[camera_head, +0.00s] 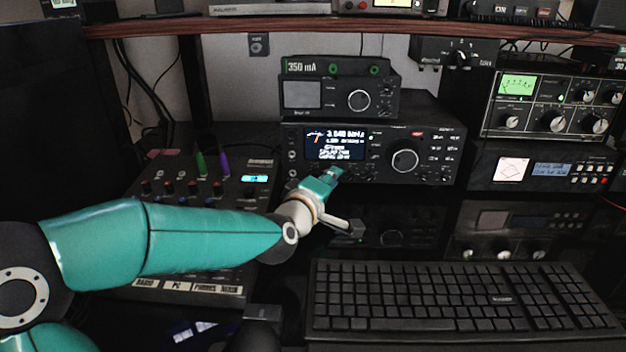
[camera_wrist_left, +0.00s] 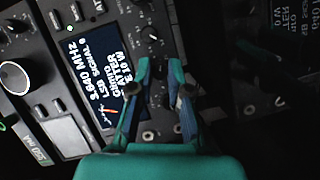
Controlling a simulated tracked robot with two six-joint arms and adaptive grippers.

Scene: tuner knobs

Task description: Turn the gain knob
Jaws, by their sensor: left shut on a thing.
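The radio (camera_head: 432,172) with a lit frequency display (camera_head: 336,143) stands in the middle of the head view. My left gripper (camera_head: 333,173) reaches its front panel, just below the display. In the left wrist view, the two teal fingers (camera_wrist_left: 159,68) are closed in beside the display's edge, around a small dark knob that they mostly cover. The fingers appear shut on this knob. Its label and pointer are not readable. Another small knob (camera_wrist_left: 151,33) sits just beyond the fingertips. My right gripper is not in view.
The large tuning knob (camera_head: 405,160) is right of the display. A smaller unit (camera_head: 302,95) sits on top of the radio. A mixer (camera_head: 215,190) is at the left, partly behind my arm. A black keyboard (camera_head: 460,300) lies in front, and more equipment stands at the right.

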